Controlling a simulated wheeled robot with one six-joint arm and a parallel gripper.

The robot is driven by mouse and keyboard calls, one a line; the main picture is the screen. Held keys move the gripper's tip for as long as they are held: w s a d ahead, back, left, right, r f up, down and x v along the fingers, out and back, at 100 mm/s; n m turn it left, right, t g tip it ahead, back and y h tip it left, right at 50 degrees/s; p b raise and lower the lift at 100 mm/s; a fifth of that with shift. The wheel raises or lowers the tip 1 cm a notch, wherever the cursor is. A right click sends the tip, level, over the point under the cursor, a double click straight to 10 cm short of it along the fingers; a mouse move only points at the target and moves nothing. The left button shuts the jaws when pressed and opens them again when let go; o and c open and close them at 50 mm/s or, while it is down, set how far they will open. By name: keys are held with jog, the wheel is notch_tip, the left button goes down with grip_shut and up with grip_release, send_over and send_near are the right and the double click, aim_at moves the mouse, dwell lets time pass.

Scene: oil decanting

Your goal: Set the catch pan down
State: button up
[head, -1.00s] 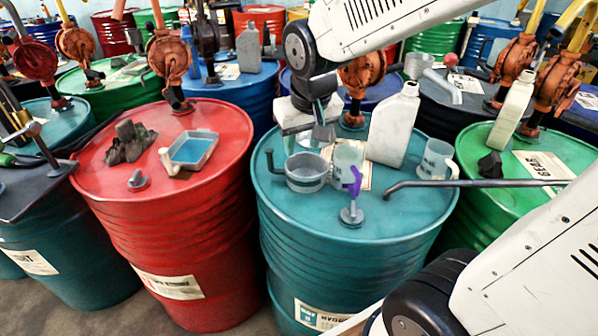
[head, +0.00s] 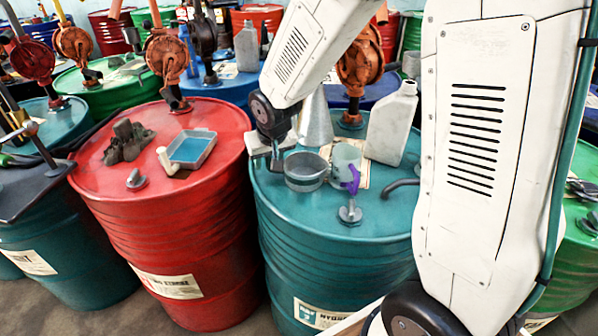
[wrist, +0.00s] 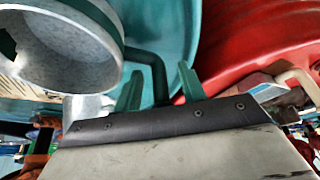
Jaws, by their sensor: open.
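The catch pan appears to be the round grey pan (head: 305,172), upright on the teal drum (head: 330,222) near its left edge. In the wrist view the pan (wrist: 62,55) fills the upper left, with its dark handle (wrist: 157,78) reaching between my fingers. My gripper (head: 270,158) is at the pan's left side in the head view. In the wrist view my gripper (wrist: 160,88) is open, its teal fingers apart on either side of the handle. I cannot tell whether either finger touches it.
A clear measuring cup (head: 345,158), a metal funnel (head: 315,122) and a grey jug (head: 391,125) stand close to the pan. A capped spout (head: 350,214) is in front. The red drum (head: 120,215) holds a blue-filled tray (head: 192,150). My arm hides the drum's right side.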

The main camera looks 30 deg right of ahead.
jog(key=shift+f, duration=0.2)
grip_shut()
jog(key=shift+r, duration=0.1)
